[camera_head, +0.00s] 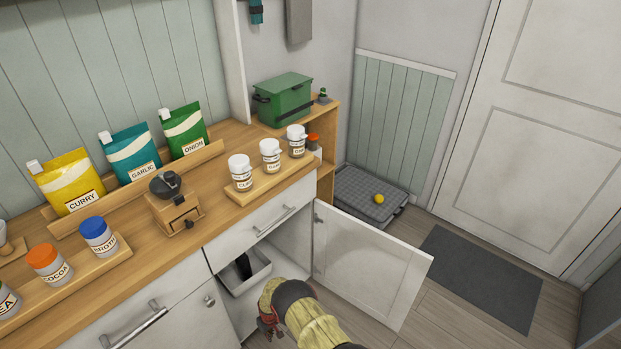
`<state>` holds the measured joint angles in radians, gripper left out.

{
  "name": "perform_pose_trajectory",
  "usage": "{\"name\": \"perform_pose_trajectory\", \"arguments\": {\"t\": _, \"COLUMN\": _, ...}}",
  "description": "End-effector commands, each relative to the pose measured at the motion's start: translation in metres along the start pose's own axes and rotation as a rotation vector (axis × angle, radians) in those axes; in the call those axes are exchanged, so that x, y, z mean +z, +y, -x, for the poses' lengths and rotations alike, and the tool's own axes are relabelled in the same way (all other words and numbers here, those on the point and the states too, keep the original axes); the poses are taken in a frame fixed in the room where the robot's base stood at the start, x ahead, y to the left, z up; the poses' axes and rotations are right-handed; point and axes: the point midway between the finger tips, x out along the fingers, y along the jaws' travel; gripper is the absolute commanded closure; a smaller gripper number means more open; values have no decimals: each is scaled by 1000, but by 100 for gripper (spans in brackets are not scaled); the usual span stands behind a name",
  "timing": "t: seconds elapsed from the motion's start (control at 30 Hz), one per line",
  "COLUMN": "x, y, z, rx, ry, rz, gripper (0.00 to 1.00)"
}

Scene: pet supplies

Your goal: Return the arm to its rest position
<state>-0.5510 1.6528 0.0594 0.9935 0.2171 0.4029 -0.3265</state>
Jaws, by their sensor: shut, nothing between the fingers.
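My arm (315,318) comes in at the bottom of the head view, a beige and dark jointed limb in front of the open lower cabinet. My gripper (268,326) shows in part as a small red and dark piece at the arm's left end, low beside the cabinet opening. Its fingers are shut with nothing seen between them. Part of the gripper is hidden by the arm and by its angle.
The cabinet door (370,262) stands open to the right of my arm. A metal bin (250,284) with a dark item sits in the cabinet. Floor with a dark mat (480,277) lies right.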

Motion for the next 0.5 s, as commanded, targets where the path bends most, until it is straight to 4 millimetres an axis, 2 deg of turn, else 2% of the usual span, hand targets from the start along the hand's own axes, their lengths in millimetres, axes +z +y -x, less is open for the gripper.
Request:
{"name": "perform_pose_trajectory", "arguments": {"t": 0.1, "x": 28, "y": -5, "z": 15, "rx": -11, "ry": -75, "rz": -24, "gripper": 100}}
{"name": "perform_pose_trajectory", "arguments": {"t": 0.27, "x": 46, "y": -6, "z": 53, "rx": -19, "ry": -144, "rz": -57, "gripper": 100}}
{"name": "perform_pose_trajectory", "arguments": {"t": 0.37, "x": 52, "y": -3, "z": 86, "rx": -21, "ry": -175, "rz": -81, "gripper": 100}}
{"name": "perform_pose_trajectory", "arguments": {"t": 0.47, "x": 57, "y": 1, "z": 128, "rx": -21, "ry": -201, "rz": -107, "gripper": 100}}
{"name": "perform_pose_trajectory", "arguments": {"t": 0.5, "x": 59, "y": 4, "z": 148, "rx": -21, "ry": -210, "rz": -118, "gripper": 100}}
